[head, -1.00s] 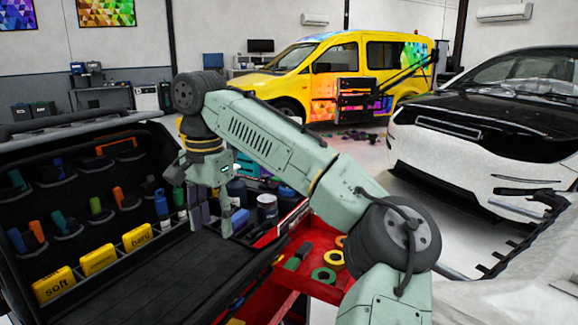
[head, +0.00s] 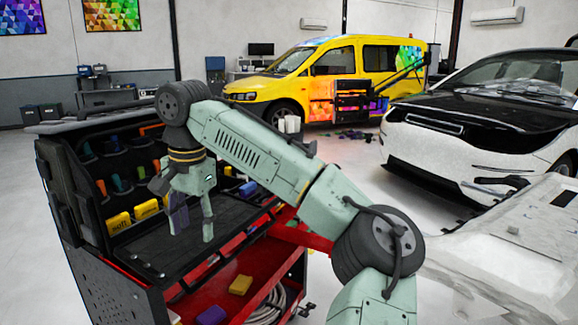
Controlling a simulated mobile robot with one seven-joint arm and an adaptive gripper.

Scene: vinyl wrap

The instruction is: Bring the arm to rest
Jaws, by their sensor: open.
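My arm reaches up from the lower right, bends at a dark joint, and runs left across the view. My gripper (head: 193,232) hangs down at the arm's left end, over the dark top tray (head: 228,218) of the tool cart. Its two fingers are apart, with nothing seen between them. I cannot tell how high the fingertips are above the tray.
The tool cart (head: 115,278) holds yellow blocks (head: 119,222) in its back panel. A yellow block (head: 240,284) and a purple one (head: 211,315) lie on its red lower shelf. A white-and-black car (head: 480,135) stands right, a yellow van (head: 330,80) behind.

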